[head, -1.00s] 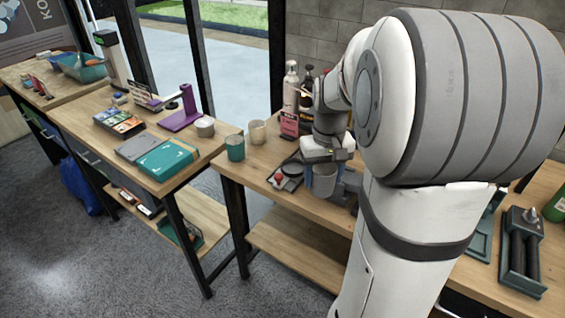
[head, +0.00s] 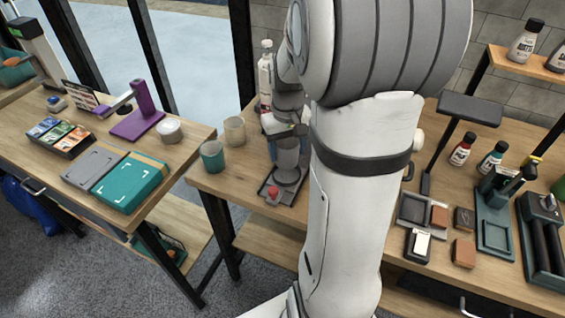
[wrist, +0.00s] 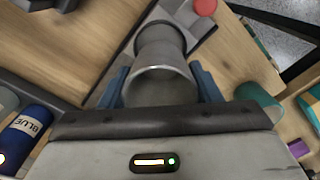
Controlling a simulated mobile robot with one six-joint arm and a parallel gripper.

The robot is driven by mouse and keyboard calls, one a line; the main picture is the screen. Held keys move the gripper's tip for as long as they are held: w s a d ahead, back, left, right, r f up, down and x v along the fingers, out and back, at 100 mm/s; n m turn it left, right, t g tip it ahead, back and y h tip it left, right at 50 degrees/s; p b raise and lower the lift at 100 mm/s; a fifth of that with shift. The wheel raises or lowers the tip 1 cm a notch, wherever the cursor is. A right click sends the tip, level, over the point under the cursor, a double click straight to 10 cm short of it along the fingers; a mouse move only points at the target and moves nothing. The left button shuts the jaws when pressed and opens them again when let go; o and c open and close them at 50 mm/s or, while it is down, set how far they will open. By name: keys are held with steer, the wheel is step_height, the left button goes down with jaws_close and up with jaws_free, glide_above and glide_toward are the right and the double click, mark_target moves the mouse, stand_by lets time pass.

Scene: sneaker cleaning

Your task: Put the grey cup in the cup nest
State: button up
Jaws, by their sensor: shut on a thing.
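The grey cup (head: 286,151) is in my gripper (head: 287,134), upright, on the narrow wooden bench. In the wrist view the two blue fingers of my gripper (wrist: 162,88) press on opposite sides of the grey cup (wrist: 160,88), and its open mouth faces the camera. A dark base with a round ring, which looks like the cup nest (head: 287,176), lies right below the cup. The cup lines up with the ring and appears above it; whether its bottom touches is hidden.
A red knob (head: 272,192) sits on the base's front corner. A teal cup (head: 212,157) and a beige cup (head: 235,131) stand to the left. A white bottle (head: 266,75) stands behind. Small trays and blocks (head: 415,210) lie right of my arm.

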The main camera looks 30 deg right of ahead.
mark_target(287, 163)
steer(key=shift+f, duration=2.5)
steer(key=shift+s, duration=0.1)
steer(key=shift+f, duration=0.15)
steer(key=o, duration=0.9)
steer(key=shift+o, duration=0.2)
